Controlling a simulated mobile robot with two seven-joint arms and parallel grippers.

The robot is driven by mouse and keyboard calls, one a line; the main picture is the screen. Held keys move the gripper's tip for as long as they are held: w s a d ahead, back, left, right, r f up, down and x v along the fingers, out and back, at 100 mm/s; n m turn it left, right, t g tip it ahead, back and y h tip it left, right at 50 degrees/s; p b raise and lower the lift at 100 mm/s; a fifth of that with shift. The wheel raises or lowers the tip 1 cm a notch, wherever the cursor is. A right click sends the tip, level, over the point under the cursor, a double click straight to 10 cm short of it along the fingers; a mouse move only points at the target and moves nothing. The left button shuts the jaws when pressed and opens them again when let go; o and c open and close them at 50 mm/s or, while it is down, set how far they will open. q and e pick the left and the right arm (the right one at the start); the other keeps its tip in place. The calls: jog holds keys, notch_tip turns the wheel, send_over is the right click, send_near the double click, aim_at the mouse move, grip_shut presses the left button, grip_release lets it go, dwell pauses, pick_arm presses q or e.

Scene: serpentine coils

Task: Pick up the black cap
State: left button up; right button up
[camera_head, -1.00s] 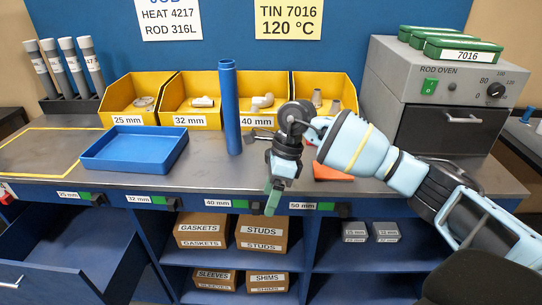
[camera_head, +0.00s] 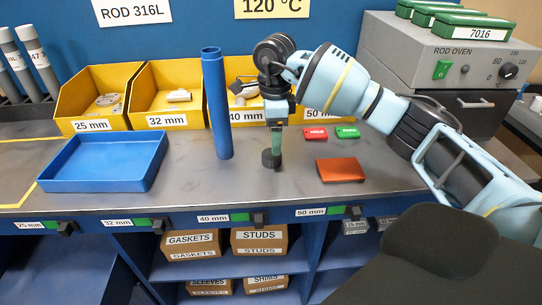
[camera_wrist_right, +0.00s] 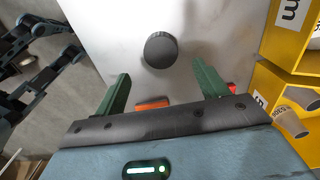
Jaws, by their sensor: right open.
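The black cap (camera_head: 267,159) stands on the grey bench top, just right of the foot of the blue tube, partly hidden by my gripper finger. In the right wrist view the round dark cap (camera_wrist_right: 160,50) lies beyond the fingertips, roughly centred between them and apart from both. My right gripper (camera_head: 277,165) points down over the bench at the cap. Its two green fingers (camera_wrist_right: 163,82) are spread open with nothing held. My left gripper is not seen in the head view.
The tall blue tube (camera_head: 216,105) stands close left of the gripper. An orange pad (camera_head: 340,170), a red tag (camera_head: 315,133) and a green tag (camera_head: 347,132) lie to the right. Yellow bins (camera_head: 167,95) stand behind; a blue tray (camera_head: 105,165) is at left.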

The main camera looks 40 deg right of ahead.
aim_at(272, 158)
jog(key=shift+w+f, duration=0.1)
jog(key=shift+f, duration=0.95)
jog(key=f, duration=0.4)
jog(key=shift+w+a+f, duration=0.1)
jog(key=shift+w+a, duration=0.05)
jog(key=shift+a, duration=0.05)
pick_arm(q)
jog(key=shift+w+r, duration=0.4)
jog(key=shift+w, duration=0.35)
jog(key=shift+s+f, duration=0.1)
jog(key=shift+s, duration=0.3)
pick_arm(e)
jog(key=c, duration=1)
